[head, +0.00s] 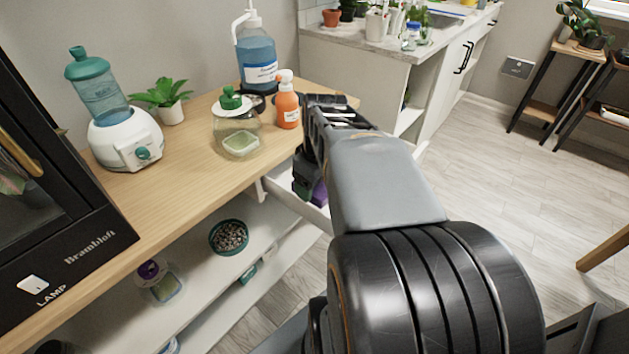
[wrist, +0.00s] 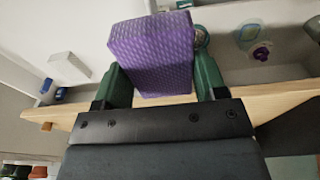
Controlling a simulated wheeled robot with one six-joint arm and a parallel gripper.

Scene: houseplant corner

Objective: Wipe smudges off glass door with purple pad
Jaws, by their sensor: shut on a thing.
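My gripper (wrist: 160,68) is shut on the purple pad (wrist: 150,45), which sits between its two green fingers in the wrist view. In the head view the purple pad (head: 320,194) shows only in part, below my arm near the open drawer at the table's front edge. My gripper (head: 308,184) is mostly hidden there by my arm. The black cabinet with the glass door (head: 28,180) stands at the far left of the tabletop, well apart from the pad. I cannot make out smudges on its dark glass.
The wooden tabletop (head: 190,165) holds a humidifier (head: 128,140), a small plant (head: 168,101), a green-topped glass jar (head: 238,128), an orange bottle (head: 287,105) and a blue pump bottle (head: 257,60). A white drawer (head: 284,186) is open below it. Shelves below hold a pebble bowl (head: 229,237).

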